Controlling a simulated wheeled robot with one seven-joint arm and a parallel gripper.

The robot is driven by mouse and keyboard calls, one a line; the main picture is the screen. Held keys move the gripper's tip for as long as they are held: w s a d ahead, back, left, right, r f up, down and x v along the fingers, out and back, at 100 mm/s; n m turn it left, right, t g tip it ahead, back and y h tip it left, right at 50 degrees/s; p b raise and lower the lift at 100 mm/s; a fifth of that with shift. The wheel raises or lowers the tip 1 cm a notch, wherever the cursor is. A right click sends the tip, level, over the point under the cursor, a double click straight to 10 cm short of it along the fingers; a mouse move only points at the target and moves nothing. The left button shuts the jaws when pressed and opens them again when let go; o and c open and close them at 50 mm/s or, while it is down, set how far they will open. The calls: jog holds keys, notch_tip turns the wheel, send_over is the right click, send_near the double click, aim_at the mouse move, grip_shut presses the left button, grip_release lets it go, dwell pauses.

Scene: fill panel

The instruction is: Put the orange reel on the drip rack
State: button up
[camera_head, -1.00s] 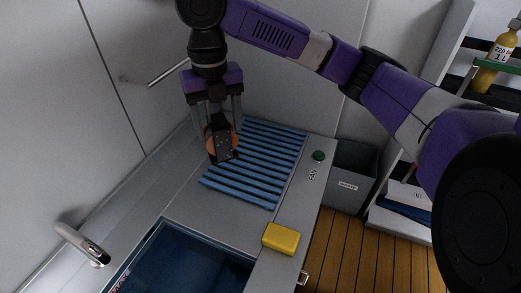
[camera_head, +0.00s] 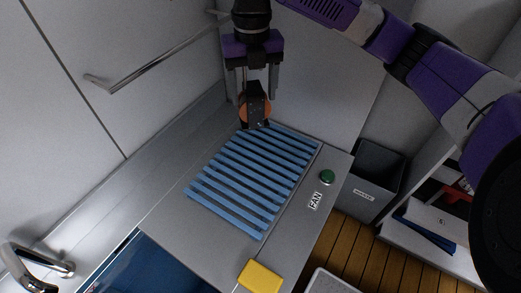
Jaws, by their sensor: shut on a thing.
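The orange reel (camera_head: 243,109) is between the fingers of my gripper (camera_head: 256,112), which is shut on it. The dark fingertip covers most of the reel, and orange shows on both sides. The blue slatted drip rack (camera_head: 228,205) lies on the grey counter. My gripper points down near the rack's far edge, in the upper middle of the view. I cannot tell whether the reel touches the rack or hangs above it.
A green button (camera_head: 327,177) marked FAN sits right of the rack. A yellow block (camera_head: 260,277) lies at the near counter edge. A faucet (camera_head: 38,268) and blue sink basin (camera_head: 150,268) are at lower left. A wall rail (camera_head: 160,58) runs behind. A grey waste bin (camera_head: 372,180) stands right.

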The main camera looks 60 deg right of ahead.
aim_at(255, 115)
notch_tip(255, 115, down, 19)
jog(key=shift+r+p, duration=0.1)
jog(key=shift+p, duration=1.1)
jog(key=shift+f, duration=0.25)
jog(key=o, duration=1.6)
jog(key=shift+o, duration=0.2)
jog(key=shift+r, duration=0.15)
notch_tip(255, 115, up, 12)
jog(key=shift+r+b, duration=0.1)
jog(key=shift+b, duration=0.7)
jog(key=shift+s, duration=0.1)
